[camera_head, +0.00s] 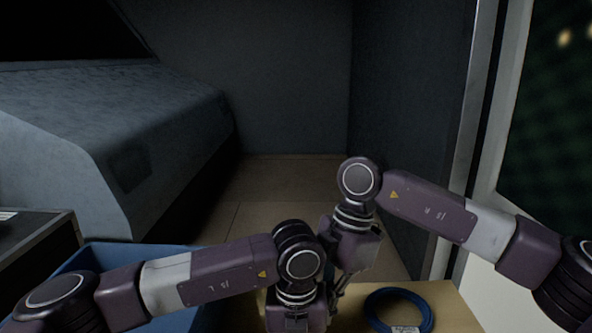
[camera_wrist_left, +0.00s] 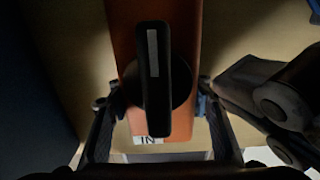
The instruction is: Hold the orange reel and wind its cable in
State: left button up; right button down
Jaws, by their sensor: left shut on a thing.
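The orange reel (camera_wrist_left: 187,50) fills the middle of the left wrist view. A black crank or handle (camera_wrist_left: 153,75) with a grey stripe lies over its face, and a white label reading "IN" sits at its lower edge. My left gripper (camera_wrist_left: 155,100) has a finger on each side of the reel's body and is shut on it. In the head view my left arm hides the reel. My right gripper (camera_head: 338,292) points down just right of my left wrist, and part of it shows dark beside the reel in the left wrist view (camera_wrist_left: 275,105). Its fingertips are unclear. I cannot make out the reel's cable.
A coiled blue cable (camera_head: 370,305) with a white tag lies on the wooden table (camera_head: 452,305), right of my right gripper. A blue bin (camera_head: 85,262) stands at the left, partly behind my left arm. A wall and door frame (camera_head: 470,140) bound the right side.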

jog(key=shift+s, duration=0.25)
jog(key=shift+d, duration=0.15)
jog(key=shift+w+a+r, duration=0.85)
jog(key=shift+w+r, duration=1.45)
jog(key=shift+r, duration=1)
jog(key=d+x, duration=0.1)
jog(key=x, duration=0.5)
jog(key=shift+w+d+f, duration=0.15)
jog(key=shift+w+f, duration=0.2)
jog(key=shift+f, duration=0.05)
jog(key=shift+s+a, duration=0.35)
jog(key=shift+s, duration=0.15)
jog(key=shift+s+d, duration=0.1)
jog(key=shift+d, duration=0.1)
